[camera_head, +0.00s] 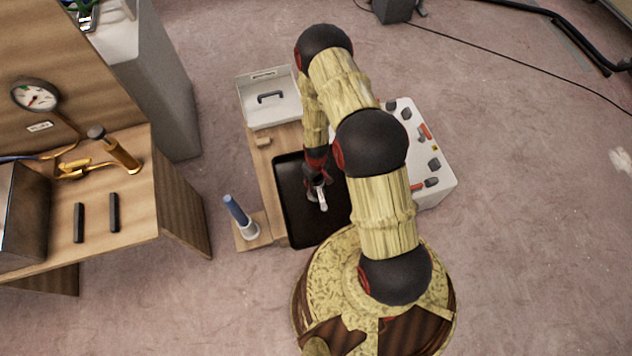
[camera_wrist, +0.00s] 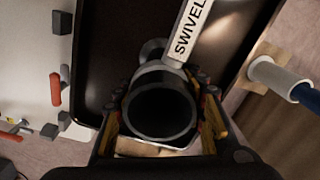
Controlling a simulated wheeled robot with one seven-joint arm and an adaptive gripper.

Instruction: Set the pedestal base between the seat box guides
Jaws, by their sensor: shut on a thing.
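My gripper (camera_wrist: 163,108) is shut on a dark, open-ended tubular piece, which looks to be the pedestal base (camera_wrist: 161,134). Its round opening faces the wrist camera, and a pale strip lettered SWIVEL (camera_wrist: 190,32) shows beyond it. In the head view my gripper (camera_head: 317,187) is over the black tray (camera_head: 296,215), with a small pale part at its tip. Whether the piece touches the tray is unclear. Two short dark parallel bars, apparently the seat box guides (camera_head: 114,212), lie apart on the wooden bench at the left. The space between them is clear.
A blue-handled item in a white cup (camera_head: 243,226) stands beside the tray. A white bin (camera_head: 270,99) and a white panel with small parts (camera_head: 441,184) flank it.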

